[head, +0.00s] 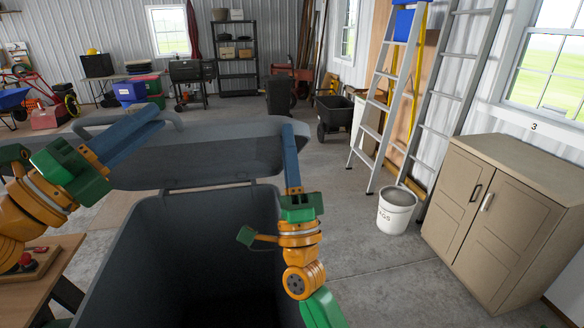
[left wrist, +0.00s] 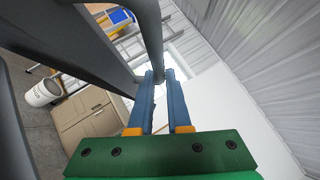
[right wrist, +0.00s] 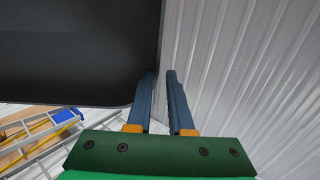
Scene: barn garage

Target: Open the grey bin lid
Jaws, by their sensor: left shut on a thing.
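The grey bin (head: 180,238) stands before me, its dark inside in view. Its grey lid (head: 215,150) is tilted up at the far side, joined along the bin's back rim. My left gripper (head: 160,110) is shut on the lid's bar handle (head: 125,119); the handle (left wrist: 152,35) also runs down to the fingertips in the left wrist view. My right gripper (head: 287,130) is at the lid's right edge, its fingers slightly apart. In the right wrist view the dark lid (right wrist: 75,50) ends beside the fingertips (right wrist: 160,75), with pale wall visible in the gap.
A wooden table (head: 45,270) with a red item is at the lower left. A white bucket (head: 396,212), a ladder (head: 385,100) and a tan cabinet (head: 505,215) stand to the right.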

